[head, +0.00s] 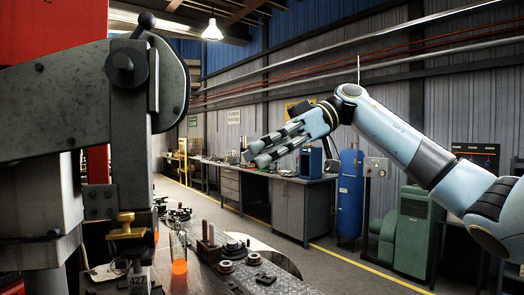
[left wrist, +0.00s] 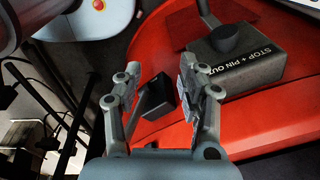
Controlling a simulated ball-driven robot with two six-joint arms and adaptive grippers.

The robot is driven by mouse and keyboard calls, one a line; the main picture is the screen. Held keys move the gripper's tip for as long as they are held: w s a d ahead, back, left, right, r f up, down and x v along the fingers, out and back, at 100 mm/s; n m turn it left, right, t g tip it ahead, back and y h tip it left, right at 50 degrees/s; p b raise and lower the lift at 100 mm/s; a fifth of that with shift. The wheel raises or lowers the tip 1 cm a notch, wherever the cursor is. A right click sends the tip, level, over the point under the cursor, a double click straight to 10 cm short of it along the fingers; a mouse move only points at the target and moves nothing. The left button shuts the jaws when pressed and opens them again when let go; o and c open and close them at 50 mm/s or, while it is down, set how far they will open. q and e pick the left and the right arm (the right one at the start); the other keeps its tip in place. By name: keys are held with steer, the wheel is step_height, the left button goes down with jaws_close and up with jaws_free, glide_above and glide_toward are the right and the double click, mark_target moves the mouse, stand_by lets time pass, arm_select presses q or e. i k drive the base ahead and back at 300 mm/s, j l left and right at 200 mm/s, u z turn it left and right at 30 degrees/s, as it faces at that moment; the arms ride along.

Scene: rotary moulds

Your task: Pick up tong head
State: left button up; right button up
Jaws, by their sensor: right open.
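I cannot make out the tong head for certain in either view. In the left wrist view, my left gripper (left wrist: 160,82) is open, its fingers spread above a red surface (left wrist: 185,135). A small dark block (left wrist: 156,97) shows between the fingers, with a gap on each side; I cannot tell whether it is the tong head. In the head view, my right gripper (head: 264,152) is open and empty, raised in the air and pointing left. My left gripper does not show clearly in the head view.
A grey box marked "STOP + PIN OUT" (left wrist: 255,58) with a black knob stands beside the left gripper. A large grey machine arm (head: 55,105) fills the left. A glass with a glowing orange base (head: 179,266) and dark mould parts (head: 236,250) stand at the lower middle.

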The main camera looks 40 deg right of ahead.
mark_target(139, 276)
steer(key=k, duration=1)
